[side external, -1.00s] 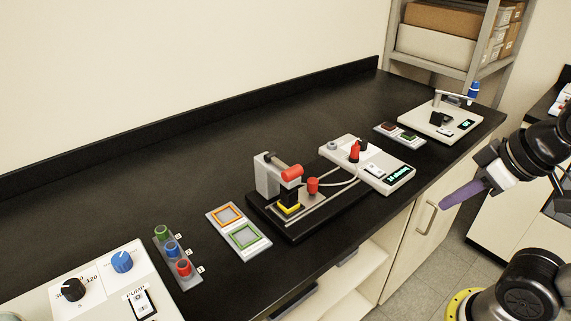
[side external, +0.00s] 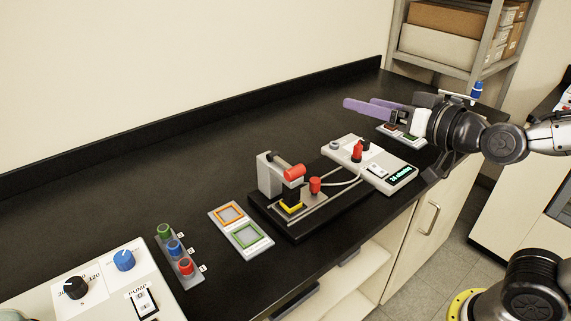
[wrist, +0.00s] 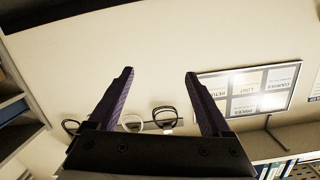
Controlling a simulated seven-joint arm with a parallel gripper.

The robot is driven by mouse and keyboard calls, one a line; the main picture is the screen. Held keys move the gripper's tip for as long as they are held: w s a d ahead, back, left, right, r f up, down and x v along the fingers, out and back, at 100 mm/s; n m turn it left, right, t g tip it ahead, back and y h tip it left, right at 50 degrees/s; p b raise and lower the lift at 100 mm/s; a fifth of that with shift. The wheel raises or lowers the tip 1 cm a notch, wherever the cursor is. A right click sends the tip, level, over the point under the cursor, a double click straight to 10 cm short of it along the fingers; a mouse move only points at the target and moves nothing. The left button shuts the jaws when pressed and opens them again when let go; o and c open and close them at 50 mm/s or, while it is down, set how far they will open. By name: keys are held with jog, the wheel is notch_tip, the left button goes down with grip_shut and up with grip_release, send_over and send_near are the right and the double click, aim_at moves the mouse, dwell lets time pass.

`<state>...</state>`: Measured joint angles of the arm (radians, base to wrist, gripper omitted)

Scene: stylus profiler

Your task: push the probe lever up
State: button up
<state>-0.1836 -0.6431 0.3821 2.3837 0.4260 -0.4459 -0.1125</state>
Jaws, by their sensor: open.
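The profiler (side external: 270,176) stands mid-bench on a black base, with a red-ended cylinder (side external: 294,172) on its arm and a yellow-edged block below. A grey control box (side external: 398,172) behind it carries a red-tipped upright lever (side external: 357,151). A blue-topped lever (side external: 476,90) shows at the far right, partly behind my arm. I cannot tell which one is the probe lever. My gripper (side external: 359,103) is open and empty, in the air beyond the control box, its purple fingers pointing left.
Orange and green framed pads (side external: 241,228), coloured posts (side external: 175,248) and a pump panel (side external: 110,285) stand at the left. A pad with red and green squares (side external: 394,131) lies under my wrist. The back of the bench is clear.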

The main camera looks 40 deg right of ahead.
jog(key=w+f+m+t+h, duration=0.1)
jog(key=w+f, duration=0.1)
jog(key=n+y, duration=0.1)
jog(key=n, duration=0.3)
send_near(285, 164)
jog(key=shift+t, duration=0.3)
jog(key=w, duration=1)
jog(key=shift+f, duration=0.4)
grip_shut()
